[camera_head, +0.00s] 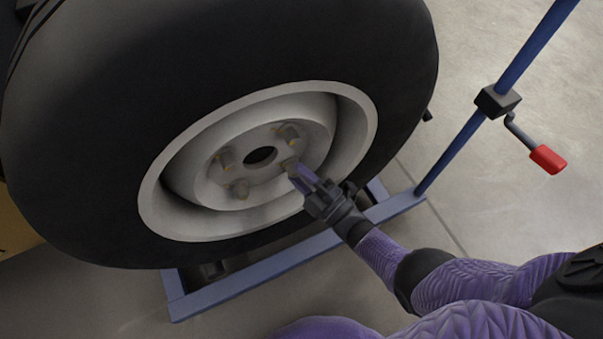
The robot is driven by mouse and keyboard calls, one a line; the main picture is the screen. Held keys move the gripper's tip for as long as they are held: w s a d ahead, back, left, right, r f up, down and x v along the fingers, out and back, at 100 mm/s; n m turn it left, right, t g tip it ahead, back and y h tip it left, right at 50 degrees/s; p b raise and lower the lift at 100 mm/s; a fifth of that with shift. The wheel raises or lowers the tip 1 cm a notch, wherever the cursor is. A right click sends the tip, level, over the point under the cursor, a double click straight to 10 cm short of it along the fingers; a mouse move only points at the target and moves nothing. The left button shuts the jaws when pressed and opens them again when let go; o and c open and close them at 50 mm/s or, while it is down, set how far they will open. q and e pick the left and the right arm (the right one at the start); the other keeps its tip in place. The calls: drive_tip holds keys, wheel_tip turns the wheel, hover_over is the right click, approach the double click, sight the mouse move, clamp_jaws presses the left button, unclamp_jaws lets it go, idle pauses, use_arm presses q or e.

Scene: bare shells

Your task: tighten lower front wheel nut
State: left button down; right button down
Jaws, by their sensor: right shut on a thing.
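A large black tyre (90,120) on a pale grey wheel rim (165,205) fills the left and middle of the head view. Several brownish nuts sit around the dark hub hole (260,157), among them an upper-left nut (226,157), an upper-right nut (287,132) and a lower-left nut (240,187). My right gripper (298,175) reaches in from the lower right and is shut on the lower right nut (289,164). The fingers partly hide that nut. My left gripper is not in view.
A blue stand (245,281) lies under the wheel. Its blue post (535,45) rises at the right with a black clamp (497,101) and a red-handled crank (547,159). Bare concrete floor (480,210) is free at the right.

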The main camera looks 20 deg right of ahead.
drive_tip(key=shift+m, duration=0.7)
drive_tip(key=shift+c, duration=2.1)
unclamp_jaws()
drive_tip(key=shift+s, duration=0.1)
drive_tip(key=v, duration=0.9)
drive_tip(key=shift+s+f, duration=0.25)
drive_tip(key=shift+s, duration=0.15)
